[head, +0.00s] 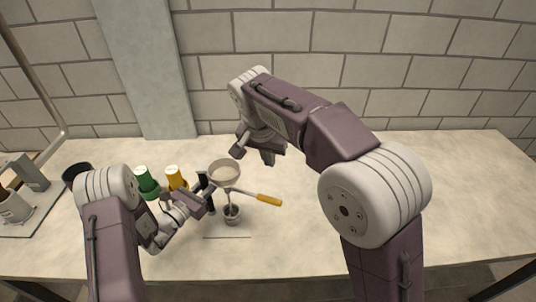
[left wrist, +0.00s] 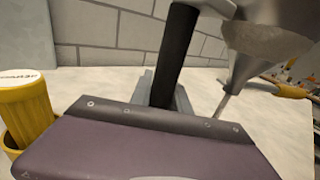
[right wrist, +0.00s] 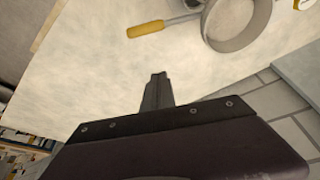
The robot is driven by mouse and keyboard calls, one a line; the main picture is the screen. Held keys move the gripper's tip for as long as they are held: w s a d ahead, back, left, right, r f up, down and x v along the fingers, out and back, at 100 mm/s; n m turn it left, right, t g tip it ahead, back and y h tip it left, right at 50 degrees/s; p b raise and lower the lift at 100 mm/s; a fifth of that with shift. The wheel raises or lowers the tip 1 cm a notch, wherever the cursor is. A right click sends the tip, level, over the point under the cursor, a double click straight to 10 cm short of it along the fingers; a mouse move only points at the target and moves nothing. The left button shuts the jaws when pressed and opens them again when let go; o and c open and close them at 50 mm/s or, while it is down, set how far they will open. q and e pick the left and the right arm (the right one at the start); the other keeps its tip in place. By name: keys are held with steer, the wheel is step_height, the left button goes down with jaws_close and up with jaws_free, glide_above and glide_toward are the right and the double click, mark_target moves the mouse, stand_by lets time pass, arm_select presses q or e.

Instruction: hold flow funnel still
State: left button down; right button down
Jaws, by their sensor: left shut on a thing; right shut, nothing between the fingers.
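The grey flow funnel (head: 224,173) stands mouth up, its black handle (left wrist: 176,50) rising at its left side. Its cone (left wrist: 262,50) and thin spout show in the left wrist view. My left gripper (head: 208,190) is shut on the black handle; the funnel's rim also shows in the right wrist view (right wrist: 236,45). A small metal cup (head: 232,214) stands below the funnel; I cannot tell whether the spout touches it. My right gripper (head: 268,158) is shut and empty, raised to the right of and behind the funnel; its closed fingers show in the right wrist view (right wrist: 155,92).
A yellow-handled tool (head: 268,200) lies right of the funnel. A green container (head: 146,182) and a yellow one (head: 176,178) stand left of it. A dark round container (head: 76,172) and grey equipment (head: 28,172) are farther left. The table's right side (head: 470,190) is clear.

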steer(key=shift+v, duration=1.15)
steer(key=c, duration=1.9)
jaws_free()
steer(key=o, duration=0.6)
steer(key=f+m, duration=0.1)
steer(key=s+d+f+m+g, duration=0.1)
steer(key=d+f+m+g+y, duration=0.1)
steer(key=f, duration=0.1)
steer(key=shift+s, duration=0.25)
steer(key=m+g+y, duration=0.3)
steer(key=m+y, duration=1.2)
steer(key=m, duration=0.6)
glide_toward(257, 195)
steer(key=s+d+r, duration=0.1)
steer(key=s+d, duration=0.1)
step_height(257, 195, down, 4)
steer(key=d+m+t+y, duration=0.1)
steer(key=m+y, duration=0.2)
steer(key=m, duration=0.2)
steer(key=a+f, duration=0.1)
steer(key=a, duration=1.1)
